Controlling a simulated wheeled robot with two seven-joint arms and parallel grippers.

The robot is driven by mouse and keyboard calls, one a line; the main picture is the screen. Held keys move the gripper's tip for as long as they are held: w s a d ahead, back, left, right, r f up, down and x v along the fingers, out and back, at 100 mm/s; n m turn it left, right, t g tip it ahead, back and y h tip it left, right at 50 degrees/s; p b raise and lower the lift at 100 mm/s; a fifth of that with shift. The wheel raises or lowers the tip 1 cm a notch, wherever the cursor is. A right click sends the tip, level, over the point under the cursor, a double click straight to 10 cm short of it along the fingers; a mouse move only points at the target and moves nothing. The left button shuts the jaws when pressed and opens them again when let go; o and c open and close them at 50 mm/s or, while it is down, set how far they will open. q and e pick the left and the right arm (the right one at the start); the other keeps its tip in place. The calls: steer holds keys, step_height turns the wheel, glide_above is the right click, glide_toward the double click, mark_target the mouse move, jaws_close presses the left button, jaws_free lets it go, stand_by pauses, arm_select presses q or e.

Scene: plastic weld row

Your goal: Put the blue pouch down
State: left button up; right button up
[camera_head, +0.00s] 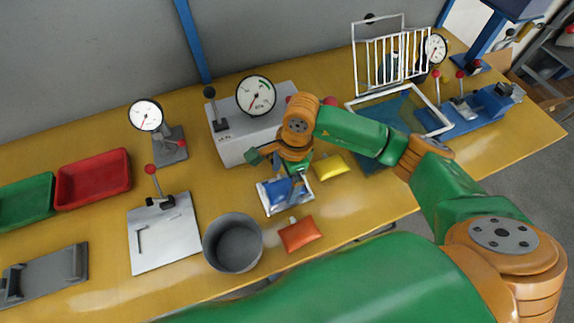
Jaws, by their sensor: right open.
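The blue pouch (274,192) lies on a small white tray (270,210) on the yellow bench, in front of the grey gauge box. My right gripper (290,174) is right above the pouch's upper right part, pointing down, with its jaws open. The gripper hides part of the pouch and tray, and I cannot tell whether a finger touches the pouch. My left gripper is not in view.
A yellow pouch (329,167) lies to the right and an orange pouch (299,234) in front. A grey round bin (233,243) stands at the front left. The grey gauge box (240,138) is close behind. Red (93,180) and green trays (27,202) are far left.

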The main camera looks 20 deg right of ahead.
mark_target(291, 180)
step_height(291, 180, up, 11)
steer(key=d+b, duration=0.1)
steer(key=shift+d+f+b, duration=0.15)
steer(key=shift+d+b, duration=0.2)
stand_by(0.3)
